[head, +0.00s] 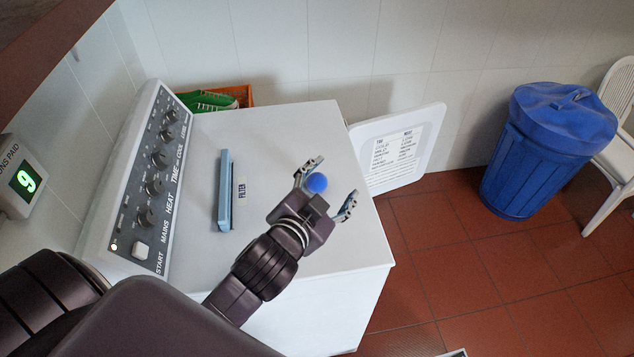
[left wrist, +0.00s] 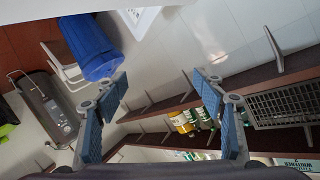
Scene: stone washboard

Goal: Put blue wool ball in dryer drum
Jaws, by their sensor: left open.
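The blue wool ball (head: 317,183) shows in the head view between the spread fingers of my left gripper (head: 327,188), over the right part of the white dryer's top (head: 270,130). The left wrist view does not show the ball between the open fingers (left wrist: 158,115), so I cannot tell whether it touches the gripper or lies on the dryer top. The dryer door (head: 400,140) stands open at the dryer's front, on the right. The drum and its opening are hidden below the dryer's front edge. My right gripper is not in view.
A blue filter handle (head: 225,190) stands up from the dryer top, beside the control panel (head: 155,175). An orange crate (head: 240,95) is behind. A blue bin (head: 532,150) and white chair (head: 618,130) stand at right. The red tile floor (head: 480,270) before the dryer is clear.

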